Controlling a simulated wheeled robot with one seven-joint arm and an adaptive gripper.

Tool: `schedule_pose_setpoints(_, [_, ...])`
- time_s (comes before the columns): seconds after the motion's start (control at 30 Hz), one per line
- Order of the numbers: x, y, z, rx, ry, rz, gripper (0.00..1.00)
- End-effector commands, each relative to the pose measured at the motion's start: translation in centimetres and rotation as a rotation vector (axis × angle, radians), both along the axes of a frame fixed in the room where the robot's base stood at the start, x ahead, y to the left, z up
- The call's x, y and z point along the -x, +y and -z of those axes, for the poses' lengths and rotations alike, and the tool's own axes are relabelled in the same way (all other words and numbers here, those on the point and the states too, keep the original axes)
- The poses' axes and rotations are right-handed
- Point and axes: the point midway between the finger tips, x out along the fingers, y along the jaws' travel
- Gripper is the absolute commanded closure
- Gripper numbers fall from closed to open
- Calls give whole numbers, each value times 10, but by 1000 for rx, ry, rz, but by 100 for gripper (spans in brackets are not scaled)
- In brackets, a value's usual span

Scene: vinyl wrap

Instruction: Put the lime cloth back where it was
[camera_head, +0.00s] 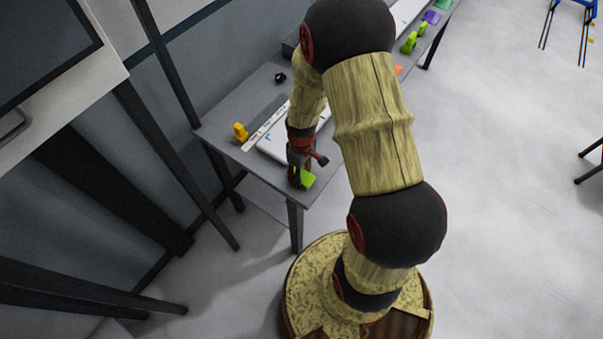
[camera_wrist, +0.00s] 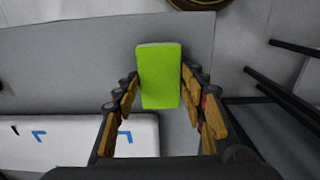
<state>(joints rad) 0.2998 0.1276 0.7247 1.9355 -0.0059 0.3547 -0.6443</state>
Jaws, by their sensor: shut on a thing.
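The lime cloth (camera_wrist: 159,78) is a bright green rectangular piece between my gripper's two fingers in the wrist view. In the head view the lime cloth (camera_head: 308,179) shows at the fingertips, near the table's near corner. My gripper (camera_head: 299,178) is shut on it, and the fingers (camera_wrist: 160,85) lie along its left and right sides. I cannot tell whether the cloth touches the table. The grey table (camera_head: 240,152) lies below it.
A white panel (camera_head: 275,148) with blue corner marks lies beside my gripper; it also shows in the wrist view (camera_wrist: 85,133). A yellow object (camera_head: 240,131) stands at the left edge. Green (camera_head: 410,41) and purple (camera_head: 431,17) objects stand farther back. Dark posts stand left.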

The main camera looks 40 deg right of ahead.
Motion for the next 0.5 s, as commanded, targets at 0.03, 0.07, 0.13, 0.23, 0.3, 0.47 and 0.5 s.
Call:
schedule_pose_setpoints(0.03, [0, 0, 0, 0, 0, 0, 79])
schedule_pose_setpoints(0.07, [0, 0, 0, 0, 0, 0, 79])
schedule_pose_setpoints(0.13, [0, 0, 2, 0, 0, 0, 79])
schedule_pose_setpoints(0.23, [0, 0, 2, 0, 0, 0, 55])
schedule_pose_setpoints(0.3, [0, 0, 2, 0, 0, 0, 51])
schedule_pose_setpoints(0.47, [0, 0, 2, 0, 0, 0, 42])
schedule_pose_setpoints(0.5, [0, 0, 2, 0, 0, 0, 40])
